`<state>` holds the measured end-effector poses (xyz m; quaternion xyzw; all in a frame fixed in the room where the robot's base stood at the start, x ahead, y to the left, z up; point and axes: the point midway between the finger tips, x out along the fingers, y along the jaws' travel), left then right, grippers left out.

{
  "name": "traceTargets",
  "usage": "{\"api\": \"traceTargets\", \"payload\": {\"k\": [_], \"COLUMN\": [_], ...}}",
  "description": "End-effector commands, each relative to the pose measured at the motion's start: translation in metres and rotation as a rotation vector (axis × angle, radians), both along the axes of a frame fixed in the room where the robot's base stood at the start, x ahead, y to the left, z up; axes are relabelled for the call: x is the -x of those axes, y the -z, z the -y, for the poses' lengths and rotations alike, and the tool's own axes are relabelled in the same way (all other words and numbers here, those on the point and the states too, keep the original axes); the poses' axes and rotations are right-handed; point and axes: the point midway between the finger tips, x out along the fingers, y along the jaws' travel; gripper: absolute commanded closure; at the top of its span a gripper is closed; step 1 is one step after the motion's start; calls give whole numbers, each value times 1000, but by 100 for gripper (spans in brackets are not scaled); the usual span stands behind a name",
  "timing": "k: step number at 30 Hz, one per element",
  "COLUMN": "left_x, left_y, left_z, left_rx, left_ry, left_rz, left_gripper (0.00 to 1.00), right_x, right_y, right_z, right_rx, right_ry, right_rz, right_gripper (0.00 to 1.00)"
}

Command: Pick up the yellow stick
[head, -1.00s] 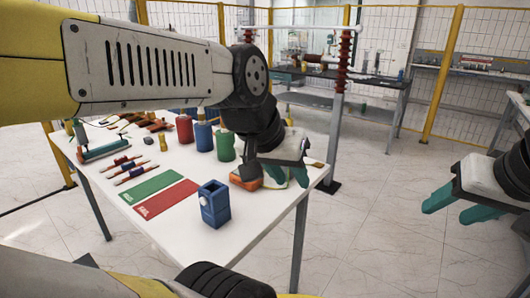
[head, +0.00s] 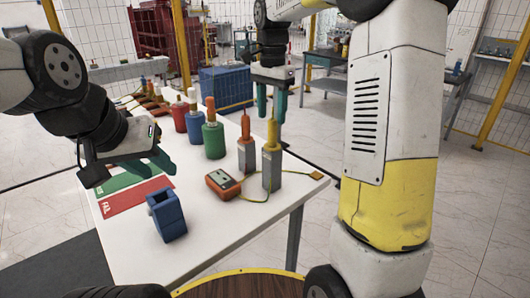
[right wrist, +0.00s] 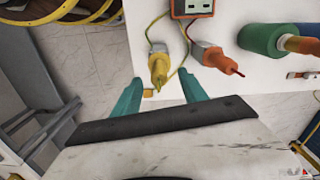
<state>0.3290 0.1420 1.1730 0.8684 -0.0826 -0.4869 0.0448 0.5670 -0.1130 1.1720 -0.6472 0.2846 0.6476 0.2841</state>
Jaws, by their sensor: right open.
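The yellow stick (head: 272,132) stands upright in a grey block-shaped holder (head: 271,170) near the table's right edge. In the right wrist view the yellow stick (right wrist: 158,65) shows end-on, just ahead of the fingertips and roughly in line with the gap between them. My right gripper (head: 271,114) is open and empty, fingers pointing down, close to the stick's upper end. Its teal fingers also show in the right wrist view (right wrist: 160,80). Whether they touch the stick is unclear. My left gripper (head: 149,167) is open and empty over the table's left part.
An orange stick (head: 246,124) in a similar grey holder stands beside the yellow one. An orange meter (head: 222,182) with a yellow cable lies in front. Green (head: 212,138), blue and red bottles stand behind. A blue block (head: 167,215) and red mat (head: 138,197) lie nearer.

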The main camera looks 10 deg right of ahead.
Motion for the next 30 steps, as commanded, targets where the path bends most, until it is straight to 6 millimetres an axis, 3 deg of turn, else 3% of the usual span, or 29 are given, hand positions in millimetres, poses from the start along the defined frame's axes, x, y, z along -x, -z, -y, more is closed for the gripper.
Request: {"api": "traceTargets", "payload": {"k": [5, 19, 28, 30], "left_x": [0, 0, 0, 0], "left_y": [0, 0, 0, 0], "left_z": [0, 0, 0, 0], "left_rx": [0, 0, 0, 0], "left_ry": [0, 0, 0, 0], "left_rz": [0, 0, 0, 0], "left_gripper": [64, 64, 64, 64], "right_x": [0, 0, -1, 0], "right_y": [11, 72, 78, 78], "right_z": [0, 1, 1, 1], "right_rx": [1, 0, -1, -1], "right_ry": [1, 0, 0, 0], "right_rz": [-4, -1, 1, 1], "right_gripper": [49, 49, 49, 61]}}
